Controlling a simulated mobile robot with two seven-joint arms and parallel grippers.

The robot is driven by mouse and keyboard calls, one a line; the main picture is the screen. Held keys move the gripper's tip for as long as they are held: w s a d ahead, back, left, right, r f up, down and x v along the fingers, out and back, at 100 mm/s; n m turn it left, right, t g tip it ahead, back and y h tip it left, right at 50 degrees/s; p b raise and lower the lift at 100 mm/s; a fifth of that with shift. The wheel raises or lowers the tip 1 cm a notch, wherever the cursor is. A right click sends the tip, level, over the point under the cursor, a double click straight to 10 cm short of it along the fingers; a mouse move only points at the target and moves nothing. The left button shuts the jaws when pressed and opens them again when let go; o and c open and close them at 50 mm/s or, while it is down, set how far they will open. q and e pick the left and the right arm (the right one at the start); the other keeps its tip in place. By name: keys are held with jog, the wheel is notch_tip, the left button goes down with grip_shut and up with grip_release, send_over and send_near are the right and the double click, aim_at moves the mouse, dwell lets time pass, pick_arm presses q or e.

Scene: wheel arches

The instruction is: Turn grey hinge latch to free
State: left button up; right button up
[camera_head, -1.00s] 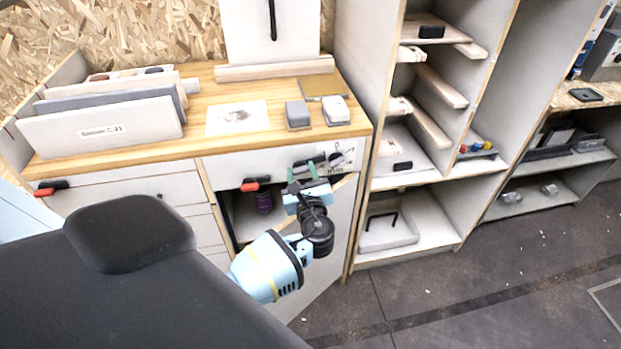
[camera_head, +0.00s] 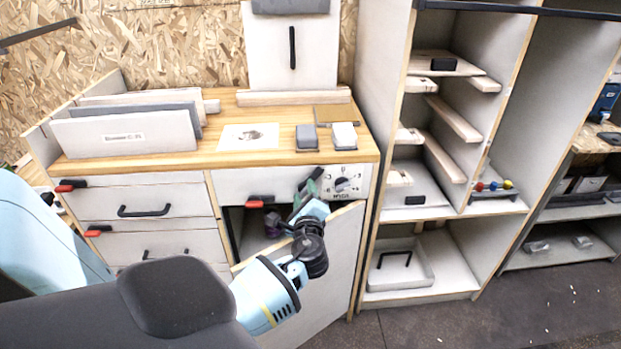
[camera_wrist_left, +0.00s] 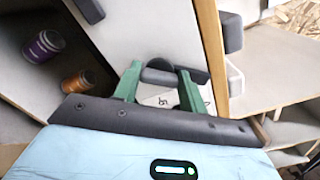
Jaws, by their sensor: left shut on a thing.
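My left gripper (camera_head: 311,179) is in front of the cabinet's drawer row, just left of the dial (camera_head: 343,184). Its green fingers also show in the left wrist view (camera_wrist_left: 160,80), shut on a small dark grey latch (camera_wrist_left: 159,73). The latch has a rounded body, and a dark bar runs right from it. A white label with dark marks shows beside it. In the head view the fingers mostly hide the latch, and its exact angle cannot be told. The white cabinet door (camera_head: 335,260) below stands ajar. My right gripper is not in view.
A purple container (camera_head: 272,224) stands inside the open cabinet; purple and orange ones (camera_wrist_left: 45,45) show in the wrist view. Red-tipped black latches (camera_head: 260,201) sit at left. An open shelf unit (camera_head: 425,290) stands close on the right.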

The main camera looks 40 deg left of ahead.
pick_arm(q)
jog(key=n+b, duration=0.2)
jog(key=n, duration=0.2)
jog(key=shift+f+b, duration=0.2)
jog(key=shift+b, duration=0.15)
jog(key=n+b, duration=0.1)
jog(key=n, duration=0.1)
jog(key=shift+n, duration=0.3)
jog(key=shift+n+b, duration=0.3)
jog(key=shift+b, duration=0.1)
jog(key=shift+r, duration=0.1)
jog(key=o, duration=1.2)
jog(key=shift+o, duration=0.9)
